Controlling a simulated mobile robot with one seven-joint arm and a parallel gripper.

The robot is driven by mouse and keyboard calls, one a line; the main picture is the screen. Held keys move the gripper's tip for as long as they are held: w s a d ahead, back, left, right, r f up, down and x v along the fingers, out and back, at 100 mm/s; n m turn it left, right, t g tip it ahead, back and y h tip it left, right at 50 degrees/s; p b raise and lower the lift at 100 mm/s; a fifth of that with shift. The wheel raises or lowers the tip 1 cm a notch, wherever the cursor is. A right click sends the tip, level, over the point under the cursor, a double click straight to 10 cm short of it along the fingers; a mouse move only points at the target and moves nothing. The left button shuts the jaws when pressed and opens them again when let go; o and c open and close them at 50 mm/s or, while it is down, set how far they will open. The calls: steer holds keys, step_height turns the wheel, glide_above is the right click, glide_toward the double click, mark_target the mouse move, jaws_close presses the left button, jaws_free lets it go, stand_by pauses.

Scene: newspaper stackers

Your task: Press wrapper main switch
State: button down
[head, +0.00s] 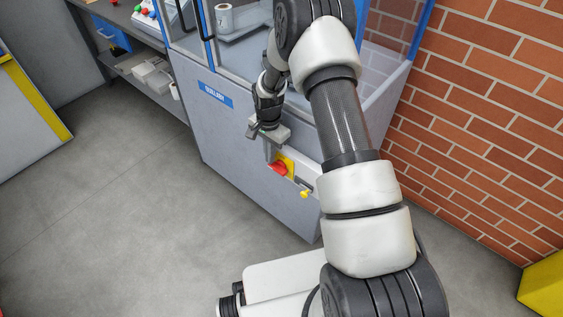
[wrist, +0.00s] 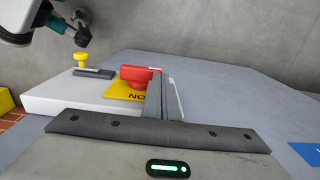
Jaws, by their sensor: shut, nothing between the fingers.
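The wrapper main switch is a red knob (head: 279,168) on a yellow plate (head: 290,163), on the front of the grey machine (head: 245,150). In the wrist view the red switch (wrist: 136,75) stands on its yellow plate (wrist: 122,91), with part of a label reading "NO" visible. My gripper (head: 268,152) is shut and empty, pointing down just above and left of the switch. In the wrist view the shut fingers (wrist: 162,96) lie right beside the red knob and overlap its edge; I cannot tell whether they touch it.
A yellow button (head: 304,194) sits below and right of the switch; it also shows in the wrist view (wrist: 82,59). A brick wall (head: 460,110) rises at the right. A workbench (head: 135,20) stands at the back left. The grey floor (head: 110,210) at left is clear.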

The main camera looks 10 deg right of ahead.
stand_by(0.3)
step_height(320, 180, up, 14)
steer(key=w+a+p, duration=0.1)
steer(key=p, duration=0.2)
steer(key=shift+w+p, duration=0.3)
steer(key=shift+p, duration=0.05)
steer(key=shift+a, duration=0.1)
